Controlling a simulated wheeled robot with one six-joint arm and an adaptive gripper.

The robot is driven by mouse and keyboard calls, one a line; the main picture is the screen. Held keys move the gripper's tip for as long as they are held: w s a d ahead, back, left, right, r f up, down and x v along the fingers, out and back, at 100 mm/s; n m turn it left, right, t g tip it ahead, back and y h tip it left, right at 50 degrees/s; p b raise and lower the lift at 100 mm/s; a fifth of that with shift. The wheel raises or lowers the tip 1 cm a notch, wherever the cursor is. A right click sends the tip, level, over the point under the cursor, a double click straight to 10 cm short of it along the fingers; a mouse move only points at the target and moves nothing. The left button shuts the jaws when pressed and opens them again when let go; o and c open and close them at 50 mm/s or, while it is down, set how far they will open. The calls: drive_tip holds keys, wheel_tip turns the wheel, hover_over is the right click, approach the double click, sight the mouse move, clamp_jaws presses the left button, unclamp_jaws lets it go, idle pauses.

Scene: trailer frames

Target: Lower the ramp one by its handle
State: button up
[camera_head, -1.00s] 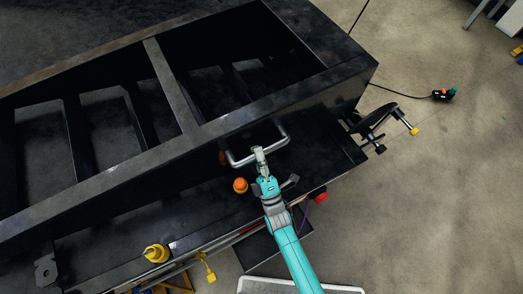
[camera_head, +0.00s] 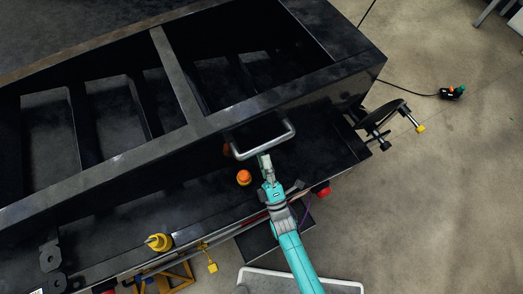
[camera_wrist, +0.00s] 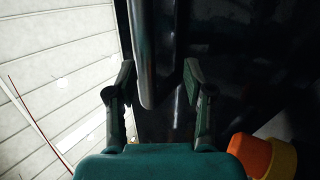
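The ramp is a large black frame (camera_head: 190,95) with cross bars, filling the upper left of the head view. Its grey U-shaped handle (camera_head: 291,130) stands out from the near side. My gripper (camera_head: 265,157) is at the handle's near bar, at the end of my teal arm. In the wrist view the handle (camera_wrist: 152,50) runs down between the two fingers of my gripper (camera_wrist: 158,85). The fingers are apart, with gaps visible on both sides of the bar. Its depth relative to the fingertips is hard to judge.
An orange knob (camera_head: 244,178) sits close left of my gripper, and a red button (camera_head: 321,191) to its right. A yellow lamp (camera_head: 158,242) stands at lower left. A crank wheel (camera_head: 388,116) sticks out at the right. Open floor (camera_head: 440,190) lies right.

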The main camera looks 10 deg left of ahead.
drive_tip(key=v, duration=0.8)
drive_tip(key=shift+s, duration=0.4)
drive_tip(key=shift+d+f, duration=0.1)
drive_tip(key=shift+d, duration=0.05)
drive_tip(key=s+d, duration=0.8)
drive_tip(key=s, duration=0.3)
idle(0.4)
drive_tip(key=shift+s+d, duration=0.1)
drive_tip(key=shift+s, duration=0.1)
drive_tip(key=s+d+r+m+g+h, duration=0.3)
drive_tip(key=s+d+r+m+h, duration=0.2)
drive_tip(key=r+m, duration=0.3)
drive_tip(key=s+d+r+m+g+h, duration=0.4)
drive_tip(key=r+m, duration=0.5)
drive_tip(key=m, duration=0.5)
drive_tip(key=s+d+h, duration=0.2)
drive_tip(key=s, duration=0.1)
drive_tip(key=shift+r+m, duration=0.15)
drive_tip(key=shift+m, duration=0.25)
idle(0.4)
